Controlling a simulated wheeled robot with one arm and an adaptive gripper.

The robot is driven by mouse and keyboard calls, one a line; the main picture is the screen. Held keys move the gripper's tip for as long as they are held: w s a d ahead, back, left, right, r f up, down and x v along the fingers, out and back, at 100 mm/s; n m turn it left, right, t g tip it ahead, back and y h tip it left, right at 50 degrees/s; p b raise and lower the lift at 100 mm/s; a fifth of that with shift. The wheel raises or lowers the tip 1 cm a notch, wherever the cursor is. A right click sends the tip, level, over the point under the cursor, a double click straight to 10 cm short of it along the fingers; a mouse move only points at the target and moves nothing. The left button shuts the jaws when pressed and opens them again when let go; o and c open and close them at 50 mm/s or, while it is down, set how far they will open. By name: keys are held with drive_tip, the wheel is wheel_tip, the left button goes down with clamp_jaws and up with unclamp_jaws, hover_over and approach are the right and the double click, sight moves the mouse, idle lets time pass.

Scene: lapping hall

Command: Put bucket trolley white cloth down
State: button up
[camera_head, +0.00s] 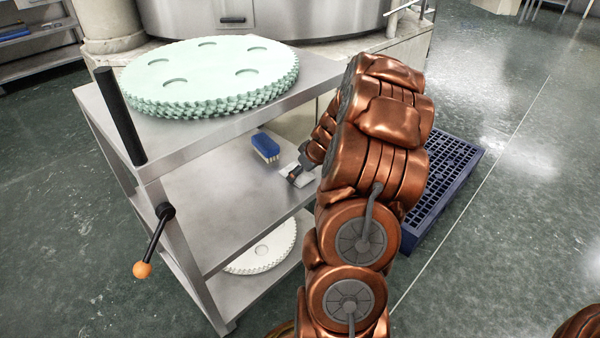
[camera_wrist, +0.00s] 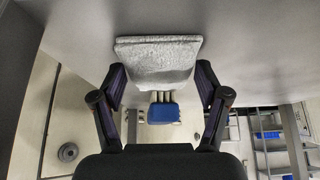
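The white cloth (camera_head: 300,176), a folded pale pad, is at the middle shelf of the steel trolley (camera_head: 205,195), near its right side. In the wrist view the cloth (camera_wrist: 158,58) spans the space at my fingertips. My gripper (camera_wrist: 161,72) has its two fingers wide apart, one at each side edge of the cloth. I cannot tell whether they touch it. In the head view my gripper (camera_head: 299,166) is partly hidden by my arm, at the cloth. No bucket can be made out.
A blue brush (camera_head: 265,145) stands on the middle shelf, left of the cloth. Pale green toothed discs (camera_head: 210,72) are stacked on the top shelf, close above. A white toothed disc (camera_head: 262,250) lies on the bottom shelf. A blue grated platform (camera_head: 440,185) is on the floor at right.

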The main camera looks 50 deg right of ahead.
drive_tip(key=o, duration=0.3)
drive_tip(key=shift+o, duration=0.2)
drive_tip(key=shift+s+r, duration=0.15)
drive_tip(key=shift+r, duration=0.4)
drive_tip(key=p+v, duration=0.3)
drive_tip(key=v, duration=0.8)
drive_tip(key=shift+s+a, duration=0.1)
